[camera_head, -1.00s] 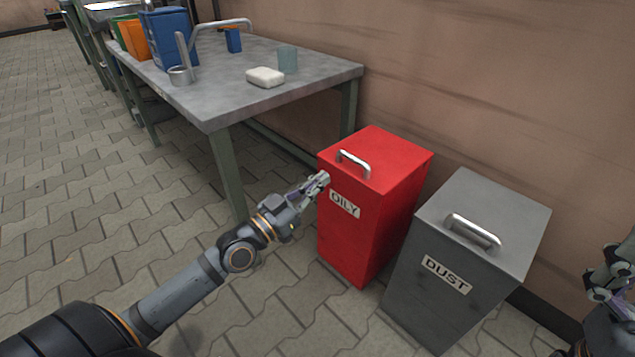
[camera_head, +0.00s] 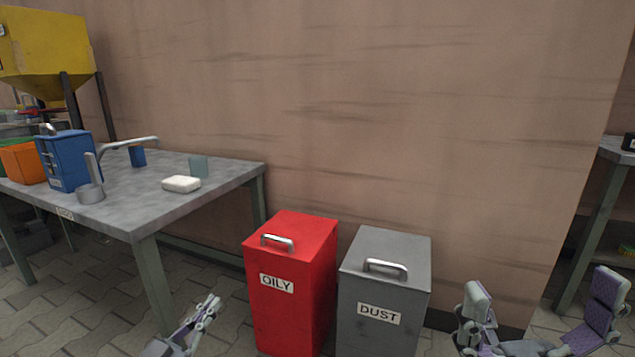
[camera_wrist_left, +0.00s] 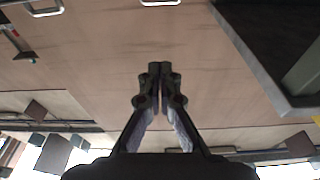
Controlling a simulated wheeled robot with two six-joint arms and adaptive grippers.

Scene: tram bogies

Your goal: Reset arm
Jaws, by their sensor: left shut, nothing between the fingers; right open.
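My left gripper (camera_head: 209,306) is at the bottom of the head view, left of the red OILY bin (camera_head: 290,285) and in front of the table. Its fingers are together and hold nothing. The left wrist view shows the closed fingertips (camera_wrist_left: 160,70) with nothing between them. My right gripper (camera_head: 541,290) is at the lower right of the head view, right of the grey DUST bin (camera_head: 384,290). Its purple-padded fingers are spread wide and empty. Both bins have their lids shut.
A yellow hopper (camera_head: 45,45) stands behind. The wall is behind the bins; another table (camera_head: 610,150) is at right.

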